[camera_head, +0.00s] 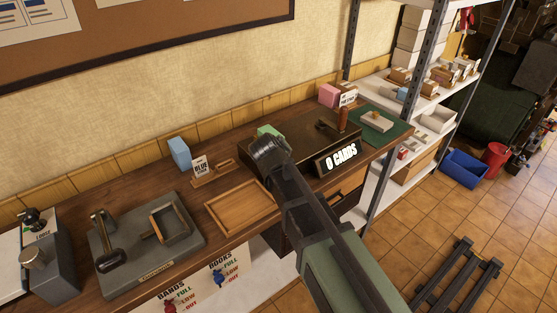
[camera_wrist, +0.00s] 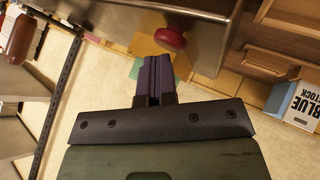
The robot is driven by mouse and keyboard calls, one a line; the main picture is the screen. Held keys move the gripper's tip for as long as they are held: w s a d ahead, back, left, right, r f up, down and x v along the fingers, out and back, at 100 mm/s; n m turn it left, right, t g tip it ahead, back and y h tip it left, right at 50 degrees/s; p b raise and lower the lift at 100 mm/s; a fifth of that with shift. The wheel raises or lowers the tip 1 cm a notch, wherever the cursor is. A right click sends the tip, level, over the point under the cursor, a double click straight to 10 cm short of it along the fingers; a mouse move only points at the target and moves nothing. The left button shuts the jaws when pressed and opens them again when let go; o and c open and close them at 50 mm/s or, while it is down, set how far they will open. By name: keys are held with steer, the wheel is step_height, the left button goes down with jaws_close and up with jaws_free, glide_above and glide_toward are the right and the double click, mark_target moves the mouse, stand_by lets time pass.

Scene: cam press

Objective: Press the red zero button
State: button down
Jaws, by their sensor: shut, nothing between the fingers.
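The red button (camera_wrist: 169,38) is a round, dark red knob on the metal box in the wrist view. My gripper (camera_wrist: 156,62) has its dark fingers together, with nothing between them. In that picture the fingertips lie just below and slightly left of the button; I cannot tell whether they touch it. In the head view the dark metal box (camera_head: 305,137) carries a "0 CARDS" sign (camera_head: 336,159) and a brown-handled lever (camera_head: 342,119). My arm crosses in front of the box's left part there, and the button and fingertips are hidden.
A green block (camera_head: 270,131) shows behind my arm. A blue block (camera_head: 180,153) and "BLUE STOCK" card (camera_head: 201,168) stand left, near an empty wooden tray (camera_head: 240,207) and grey press (camera_head: 147,234). A pink block (camera_head: 329,95) and green mat (camera_head: 381,127) are right.

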steer(key=shift+r+p, duration=1.1)
steer(key=shift+p, duration=0.05)
step_height(320, 180, up, 5)
steer(key=p, duration=0.5)
